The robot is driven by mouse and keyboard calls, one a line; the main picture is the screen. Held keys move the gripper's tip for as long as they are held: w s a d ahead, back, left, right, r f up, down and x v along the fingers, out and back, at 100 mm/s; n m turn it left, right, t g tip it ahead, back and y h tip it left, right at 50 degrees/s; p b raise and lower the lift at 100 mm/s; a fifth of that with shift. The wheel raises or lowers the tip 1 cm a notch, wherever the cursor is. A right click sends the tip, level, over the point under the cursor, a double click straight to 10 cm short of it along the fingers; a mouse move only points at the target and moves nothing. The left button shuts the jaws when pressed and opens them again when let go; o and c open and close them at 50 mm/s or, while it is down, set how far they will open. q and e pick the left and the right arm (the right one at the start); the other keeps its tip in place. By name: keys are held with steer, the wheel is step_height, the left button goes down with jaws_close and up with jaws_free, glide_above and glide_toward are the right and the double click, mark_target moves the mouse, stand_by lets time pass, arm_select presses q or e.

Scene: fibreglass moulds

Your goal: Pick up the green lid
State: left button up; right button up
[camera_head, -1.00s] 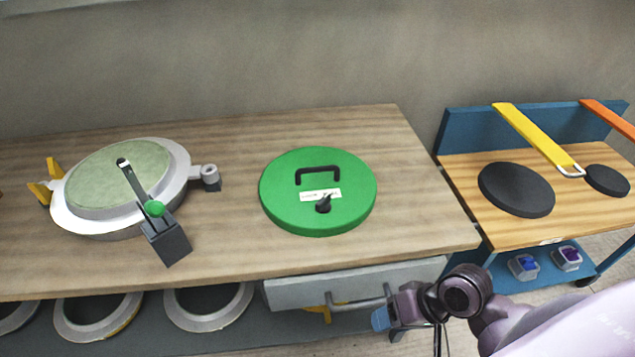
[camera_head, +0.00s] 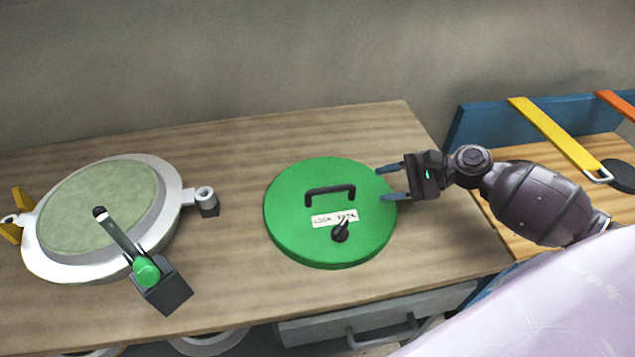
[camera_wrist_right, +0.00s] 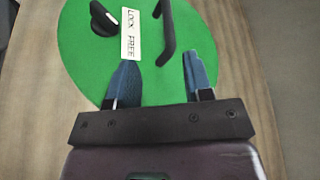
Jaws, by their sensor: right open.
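The round green lid (camera_head: 300,235) lies flat on the wooden workbench in the head view. It has a black bar handle (camera_head: 330,190), a white label and a black knob (camera_head: 340,232). My right gripper (camera_head: 384,183) is open and empty at the lid's right edge, its two fingers pointing left toward the handle but apart from it. In the right wrist view the open fingers (camera_wrist_right: 158,75) overlap the green lid (camera_wrist_right: 85,45), with the handle (camera_wrist_right: 166,35) just ahead, between the fingers' lines. My left gripper is not in view.
A round mould (camera_head: 100,200) with a pale green top and a grey-white rim stands at the left of the bench (camera_head: 235,220), with a green-knobbed lever clamp (camera_head: 147,270). A blue cart (camera_head: 475,130) with yellow and orange-handled tools stands at right. Bare wood surrounds the lid.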

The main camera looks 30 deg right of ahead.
mark_target(340, 188)
steer(key=shift+w+a+f, duration=0.1)
steer(key=shift+w+a, duration=0.15)
steer(key=shift+w, duration=0.5)
steer(key=x, duration=0.4)
steer(key=shift+s+a, duration=0.15)
steer(key=shift+w+a+f, duration=0.15)
steer(key=shift+w+a, duration=0.05)
steer(key=shift+a, duration=0.1)
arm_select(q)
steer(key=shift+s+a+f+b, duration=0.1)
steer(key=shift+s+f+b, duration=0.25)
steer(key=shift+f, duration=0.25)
arm_select(e)
steer(key=shift+w+x, duration=0.25)
steer(key=shift+x, duration=2.2)
steer(key=shift+d+f, duration=0.15)
steer(key=shift+d, duration=0.05)
jaws_close()
